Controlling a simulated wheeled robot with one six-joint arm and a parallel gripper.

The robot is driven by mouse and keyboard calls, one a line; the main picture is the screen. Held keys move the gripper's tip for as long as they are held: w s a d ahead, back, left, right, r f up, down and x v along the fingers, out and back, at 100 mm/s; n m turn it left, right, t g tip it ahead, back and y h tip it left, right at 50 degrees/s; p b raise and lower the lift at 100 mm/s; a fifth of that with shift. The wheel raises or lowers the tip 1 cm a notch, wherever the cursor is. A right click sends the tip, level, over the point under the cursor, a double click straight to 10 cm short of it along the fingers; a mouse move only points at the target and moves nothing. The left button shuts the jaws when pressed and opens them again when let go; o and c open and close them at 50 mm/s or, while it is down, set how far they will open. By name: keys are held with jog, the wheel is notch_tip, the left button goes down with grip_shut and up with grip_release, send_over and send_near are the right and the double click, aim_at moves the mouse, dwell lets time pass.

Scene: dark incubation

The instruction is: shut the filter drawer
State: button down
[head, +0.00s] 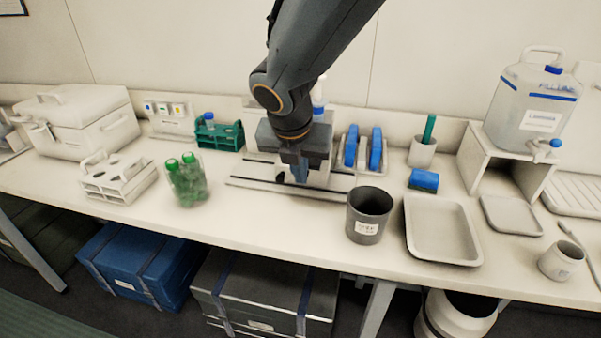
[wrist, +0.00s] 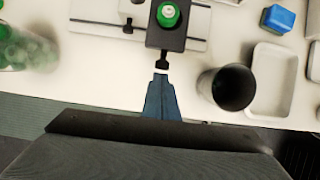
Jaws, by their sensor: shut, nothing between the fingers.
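In the wrist view a dark drawer (wrist: 179,40) sticks out toward me from a pale device (wrist: 133,10) on a flat base. A round green piece with a pale centre (wrist: 169,14) sits on it, and a short black knob (wrist: 161,62) is at its near end. My gripper (wrist: 160,77) is shut and empty, its tips right at the knob; I cannot tell whether they touch it. In the head view my gripper (head: 300,178) points down in front of the device, over its base rails (head: 250,184). It hides most of the drawer there.
A dark grey cup (head: 369,215) stands close to the right, with a pale tray (head: 441,229) beyond it. A glass jar with green-capped tubes (head: 187,181) stands to the left. The bench front edge is bare between jar and cup.

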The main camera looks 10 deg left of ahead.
jog(key=shift+w, duration=0.1)
jog(key=w+p, duration=0.1)
jog(key=w, duration=0.1)
jog(key=w+p, duration=0.2)
jog(key=w, duration=0.1)
jog(key=w+p, duration=0.1)
jog(key=w, duration=0.2)
jog(key=shift+d, duration=0.3)
jog(key=shift+r, duration=0.1)
